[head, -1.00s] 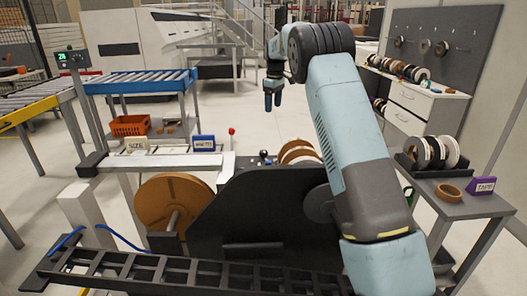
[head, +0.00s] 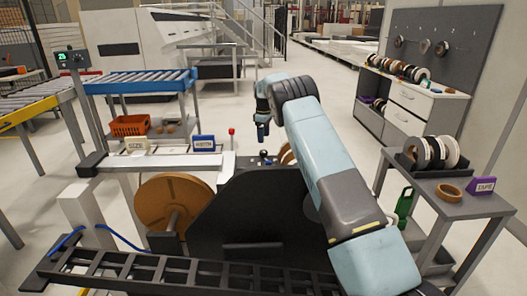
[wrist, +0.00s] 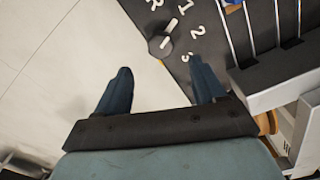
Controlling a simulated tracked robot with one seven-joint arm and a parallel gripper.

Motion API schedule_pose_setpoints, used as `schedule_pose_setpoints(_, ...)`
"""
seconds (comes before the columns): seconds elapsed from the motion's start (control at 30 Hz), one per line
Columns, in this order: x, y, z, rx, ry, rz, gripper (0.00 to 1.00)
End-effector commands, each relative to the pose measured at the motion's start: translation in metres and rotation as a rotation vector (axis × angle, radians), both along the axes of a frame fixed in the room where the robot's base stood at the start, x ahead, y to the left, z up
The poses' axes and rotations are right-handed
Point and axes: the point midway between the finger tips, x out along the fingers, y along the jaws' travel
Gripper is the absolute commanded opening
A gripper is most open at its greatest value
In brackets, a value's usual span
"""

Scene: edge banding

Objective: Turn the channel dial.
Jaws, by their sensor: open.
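The channel dial (wrist: 160,46) is a dark round knob in the wrist view, on a dark panel (wrist: 215,45) near its left edge. White marks R, 1, 2 and 3 stand around it. A pale pointer on its upper right side points roughly toward the 1. My gripper (wrist: 160,70) is open and empty. Its two dark blue fingers are spread, and the dial shows between and beyond the tips, apart from them. In the head view my gripper (head: 262,134) hangs fingers down above the machine's far edge, where the dial cannot be made out clearly.
A red-topped lever (head: 231,133) and blue and cream label blocks (head: 203,143) stand left of my gripper. A large brown reel (head: 172,202) and a black side plate (head: 240,215) are nearer. A tape table (head: 460,204) stands at right. Open floor shows beyond my gripper.

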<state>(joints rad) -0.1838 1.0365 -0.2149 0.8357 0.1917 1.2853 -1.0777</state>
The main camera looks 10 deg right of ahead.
Motion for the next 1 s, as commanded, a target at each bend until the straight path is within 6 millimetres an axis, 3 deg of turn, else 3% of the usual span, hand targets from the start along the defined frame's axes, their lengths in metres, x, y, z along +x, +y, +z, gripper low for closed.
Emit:
schedule_pose_setpoints(0.2, -0.001, 0.001, -0.040, -0.001, 0.003, 0.000, 0.70)
schedule_pose_setpoints(0.5, 0.000, 0.001, -0.076, 0.000, 0.001, 0.000, 0.70)
schedule_pose_setpoints(0.93, 0.000, 0.001, -0.083, 0.001, 0.000, 0.000, 0.70)
schedule_pose_setpoints(1.0, 0.000, 0.001, -0.083, 0.001, 0.000, 0.000, 0.63)
